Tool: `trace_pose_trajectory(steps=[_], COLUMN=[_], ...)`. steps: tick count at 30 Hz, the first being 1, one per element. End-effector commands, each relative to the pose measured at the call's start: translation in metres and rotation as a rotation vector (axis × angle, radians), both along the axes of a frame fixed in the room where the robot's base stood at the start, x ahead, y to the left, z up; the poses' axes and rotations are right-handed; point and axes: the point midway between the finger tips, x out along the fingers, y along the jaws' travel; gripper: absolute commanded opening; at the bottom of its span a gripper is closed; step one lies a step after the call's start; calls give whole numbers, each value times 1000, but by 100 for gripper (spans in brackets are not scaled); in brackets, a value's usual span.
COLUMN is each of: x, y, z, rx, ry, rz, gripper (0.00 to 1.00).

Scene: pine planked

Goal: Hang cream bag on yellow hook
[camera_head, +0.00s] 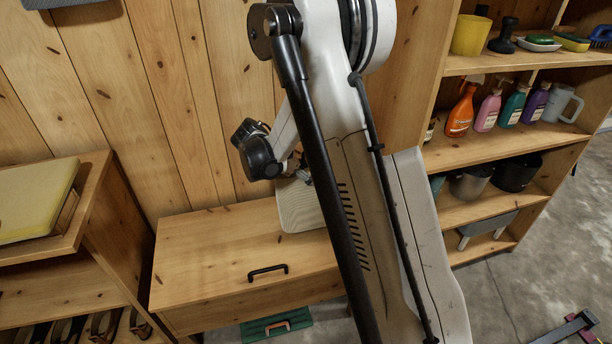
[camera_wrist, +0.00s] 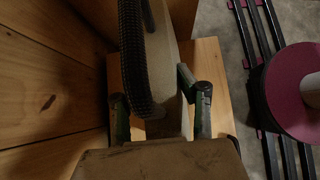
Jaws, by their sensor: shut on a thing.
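The cream bag (camera_head: 299,206) hangs beside my arm in the head view, just above the wooden chest, with part of it hidden behind the arm. In the wrist view the pale bag (camera_wrist: 166,72) stands between the two fingers, with a dark ribbed band (camera_wrist: 133,60) beside it. My gripper (camera_wrist: 162,108) is shut on the bag; its exact grip point is hard to make out. In the head view the gripper is small and largely covered by my wrist and arm. I cannot see a yellow hook in either view.
A wooden chest (camera_head: 215,255) with a black handle stands against the plank wall (camera_head: 150,100). A shelf unit (camera_head: 510,148) with bottles and pots is at right. A low cabinet (camera_head: 62,248) with a yellow block (camera_head: 38,195) is at left. The chest lid's left part is clear.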

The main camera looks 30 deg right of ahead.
Motion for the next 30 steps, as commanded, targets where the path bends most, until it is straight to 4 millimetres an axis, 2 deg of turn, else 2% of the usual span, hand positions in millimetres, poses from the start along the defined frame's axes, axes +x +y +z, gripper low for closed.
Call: trace_pose_trajectory(steps=[3, 9, 25, 26, 30], x=[0, 0, 0, 0, 0], y=[1, 1, 1, 1, 1], z=[-15, -26, -32, -32, -31], rx=[0, 0, 0, 0, 0], ry=[0, -1, -1, -1, -1], rz=[1, 1, 1, 1, 1], gripper=[0, 0, 0, 35, 51])
